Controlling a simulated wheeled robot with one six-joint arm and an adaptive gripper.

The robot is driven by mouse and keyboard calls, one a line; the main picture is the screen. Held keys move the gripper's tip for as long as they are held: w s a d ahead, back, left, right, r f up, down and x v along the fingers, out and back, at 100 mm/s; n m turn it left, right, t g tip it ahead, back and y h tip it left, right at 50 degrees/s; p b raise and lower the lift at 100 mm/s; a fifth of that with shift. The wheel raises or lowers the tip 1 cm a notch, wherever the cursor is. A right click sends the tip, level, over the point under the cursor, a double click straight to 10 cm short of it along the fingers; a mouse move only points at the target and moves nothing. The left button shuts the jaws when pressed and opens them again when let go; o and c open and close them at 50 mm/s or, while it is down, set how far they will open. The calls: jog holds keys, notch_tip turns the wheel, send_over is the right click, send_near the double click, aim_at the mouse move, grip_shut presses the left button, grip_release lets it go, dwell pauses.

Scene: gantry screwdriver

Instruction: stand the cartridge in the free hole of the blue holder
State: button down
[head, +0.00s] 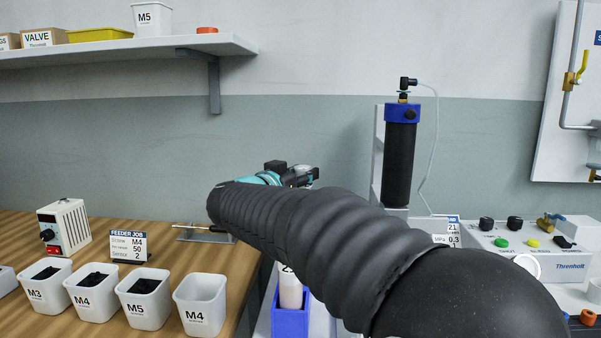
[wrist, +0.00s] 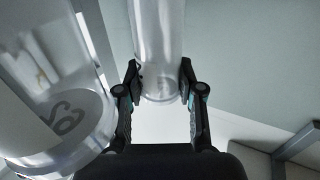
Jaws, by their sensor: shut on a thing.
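My gripper (wrist: 158,84) is shut on a clear, see-through cartridge (wrist: 158,40) in the wrist view, with one finger on each side near its end. In the head view my gripper (head: 292,176) is mostly behind my black-sleeved arm, and the held cartridge cannot be made out there. The blue holder (head: 289,323) is low in the middle of the head view, partly hidden by my arm. A pale, pinkish cartridge (head: 290,292) stands in it. Its free hole is not visible. A larger-looking clear cylinder (wrist: 62,110) with dark marking is close on the left in the wrist view.
Labelled white cups, including the M4 cup (head: 200,305), stand on the wooden bench (head: 190,255) at left. A black cylinder with a blue cap (head: 402,113) stands right of my arm. A button panel (head: 535,250) is at right. A shelf (head: 120,50) hangs above.

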jog(key=shift+f, duration=0.55)
jog(key=c, duration=0.6)
grip_release()
jog(key=shift+c, duration=0.2)
jog(key=shift+f, duration=0.1)
jog(key=v, duration=1.2)
jog(key=shift+r, duration=0.25)
